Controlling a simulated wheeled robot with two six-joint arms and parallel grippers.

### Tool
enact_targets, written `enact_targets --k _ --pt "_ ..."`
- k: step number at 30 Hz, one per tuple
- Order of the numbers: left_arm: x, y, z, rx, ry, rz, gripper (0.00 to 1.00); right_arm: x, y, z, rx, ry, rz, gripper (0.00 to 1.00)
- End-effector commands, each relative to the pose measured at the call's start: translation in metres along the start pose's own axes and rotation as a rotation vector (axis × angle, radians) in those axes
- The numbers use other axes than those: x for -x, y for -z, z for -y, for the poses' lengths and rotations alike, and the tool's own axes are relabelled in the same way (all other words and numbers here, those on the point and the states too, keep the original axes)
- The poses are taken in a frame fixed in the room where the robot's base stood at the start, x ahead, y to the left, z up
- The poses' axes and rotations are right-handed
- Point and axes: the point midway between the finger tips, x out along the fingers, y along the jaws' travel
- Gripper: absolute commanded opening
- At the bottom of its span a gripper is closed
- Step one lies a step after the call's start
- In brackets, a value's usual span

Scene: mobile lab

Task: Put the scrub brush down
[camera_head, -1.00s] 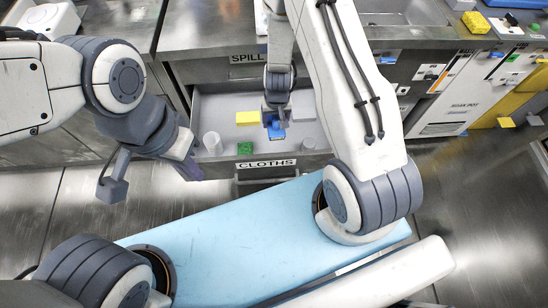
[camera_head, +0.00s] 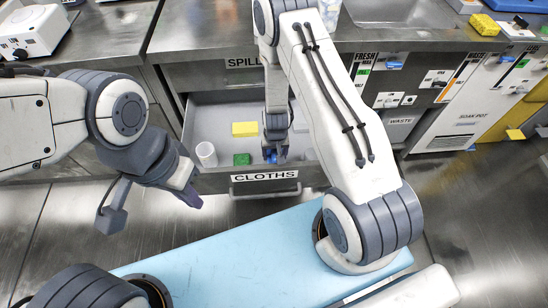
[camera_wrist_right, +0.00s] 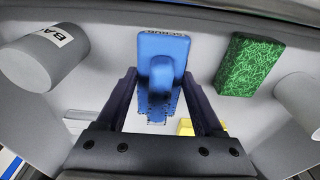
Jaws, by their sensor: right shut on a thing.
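The blue scrub brush (camera_wrist_right: 163,60) is between the two dark fingers of my right gripper (camera_wrist_right: 160,85) in the right wrist view. The gripper is shut on the brush's raised handle. In the head view my right gripper (camera_head: 275,150) reaches down into the open drawer labelled CLOTHS (camera_head: 265,177), with the brush (camera_head: 275,158) at its tip. I cannot tell whether the brush touches the drawer floor. My left gripper (camera_head: 188,193) hangs left of the drawer, apart from it; its finger gap is not clear.
A grey cylinder (camera_wrist_right: 42,58) shows in the wrist view. The counter and sink (camera_head: 395,18) are behind.

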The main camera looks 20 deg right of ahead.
Motion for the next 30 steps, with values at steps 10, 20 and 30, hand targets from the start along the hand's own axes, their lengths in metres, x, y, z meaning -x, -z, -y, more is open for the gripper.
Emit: enact_targets --k 10,20,30 --pt "-0.004 0.0 0.0 0.0 0.0 0.0 0.0 -0.007 0.0 0.0 0.0 0.001 -0.002 0.0" --pt "-0.004 0.0 0.0 0.0 0.0 0.0 0.0 -0.008 0.0 0.0 0.0 0.001 -0.002 0.99" --pt "0.007 0.0 -0.001 0.0 0.0 0.0 0.0 0.016 0.001 0.001 0.0 0.001 -0.004 0.99"
